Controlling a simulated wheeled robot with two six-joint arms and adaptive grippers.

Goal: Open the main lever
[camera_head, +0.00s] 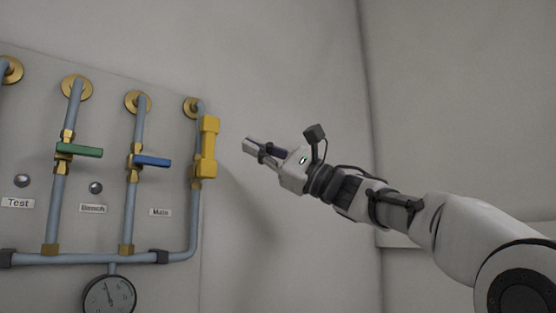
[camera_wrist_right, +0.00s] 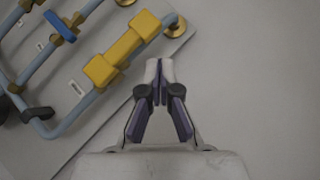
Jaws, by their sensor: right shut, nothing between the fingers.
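The blue lever (camera_head: 153,162) sits on the vertical pipe above the "Main" label (camera_head: 160,212). It points sideways to the right, across its pipe. It also shows at the upper left in the wrist view (camera_wrist_right: 60,27). My right gripper (camera_head: 249,147) is shut and empty, to the right of the panel and apart from the lever. Its closed fingers (camera_wrist_right: 160,72) show in the wrist view, just to the right of the yellow fitting. My left gripper is not in view.
A yellow fitting (camera_head: 207,150) stands on the rightmost pipe, between my gripper and the blue lever in the head view. A green lever (camera_head: 79,150) is above the "Bench" label. A gauge (camera_head: 109,296) hangs below. The wall right of the panel is bare.

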